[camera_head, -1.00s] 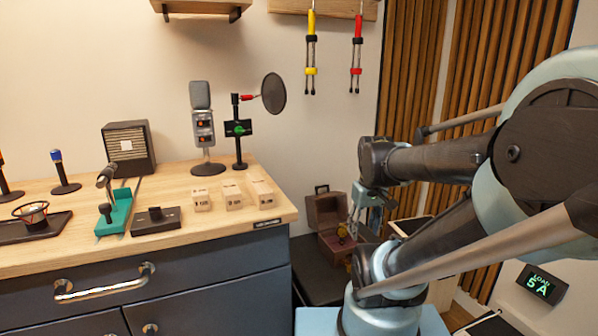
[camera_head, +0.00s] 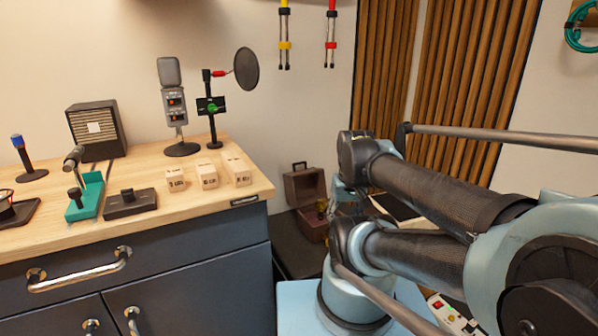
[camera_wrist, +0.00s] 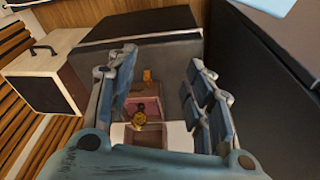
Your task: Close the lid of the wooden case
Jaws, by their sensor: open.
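The wooden case (camera_head: 304,186) is small and dark brown. It sits low in the gap right of the workbench, on a dark surface. Its lid stands raised at the back and its lower box (camera_head: 313,226) is open, with something brass-coloured at its front. My gripper is mostly hidden behind my arm in the head view. In the wrist view, my gripper (camera_wrist: 160,68) is open, its blue-grey fingers spread to either side of the case's reddish interior (camera_wrist: 150,104). A brass piece (camera_wrist: 140,119) shows there. I cannot tell whether a finger touches the case.
The wooden workbench (camera_head: 110,215) with dark drawers stands left of the case and holds microphones and wooden blocks (camera_head: 207,174). In the wrist view, a pale box with a dark front (camera_wrist: 45,88) stands at left and a dark cabinet face (camera_wrist: 265,90) at right.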

